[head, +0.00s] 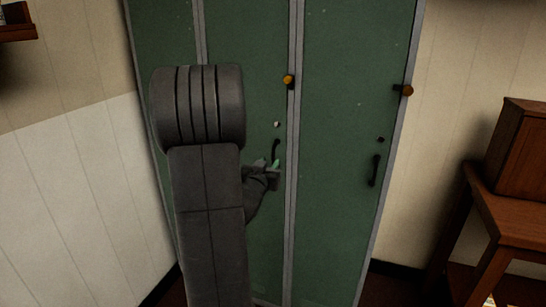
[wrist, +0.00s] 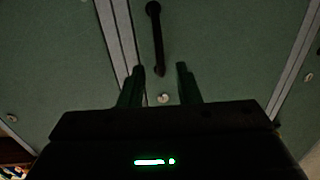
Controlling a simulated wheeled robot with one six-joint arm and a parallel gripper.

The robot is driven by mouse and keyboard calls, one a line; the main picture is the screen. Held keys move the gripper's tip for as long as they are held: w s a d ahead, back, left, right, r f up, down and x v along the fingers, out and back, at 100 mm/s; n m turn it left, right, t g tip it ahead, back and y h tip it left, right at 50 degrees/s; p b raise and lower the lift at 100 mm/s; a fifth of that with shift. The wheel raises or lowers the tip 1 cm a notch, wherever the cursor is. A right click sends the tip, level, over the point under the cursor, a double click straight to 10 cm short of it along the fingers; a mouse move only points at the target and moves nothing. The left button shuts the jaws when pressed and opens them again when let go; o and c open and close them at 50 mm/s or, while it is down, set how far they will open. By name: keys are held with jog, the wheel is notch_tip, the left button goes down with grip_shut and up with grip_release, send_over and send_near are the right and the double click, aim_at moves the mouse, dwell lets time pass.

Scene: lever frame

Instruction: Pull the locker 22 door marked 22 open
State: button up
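Tall green locker doors stand ahead. No number 22 can be read on any door, so I cannot tell which is marked. My gripper (head: 268,165) is at the middle door (head: 247,60), at the lower end of its dark upright handle (head: 275,150). In the wrist view this handle (wrist: 155,38) lies beyond the fingertips, nearly in line with the gap. My gripper (wrist: 160,70) is open, with nothing visible held between its fingers. A small pale lock (wrist: 163,98) shows between the fingers. The middle door looks shut. My arm hides part of it.
The right door (head: 340,120) is shut, with its own dark handle (head: 374,170). Orange-yellow knobs (head: 288,80) sit at the door edges. A wooden desk (head: 515,215) stands at the right. A pale wall (head: 70,200) closes the left side.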

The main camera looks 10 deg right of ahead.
aim_at(273, 157)
jog(key=x, duration=0.5)
jog(key=shift+w+d, duration=0.2)
jog(key=shift+w, duration=0.1)
grip_shut()
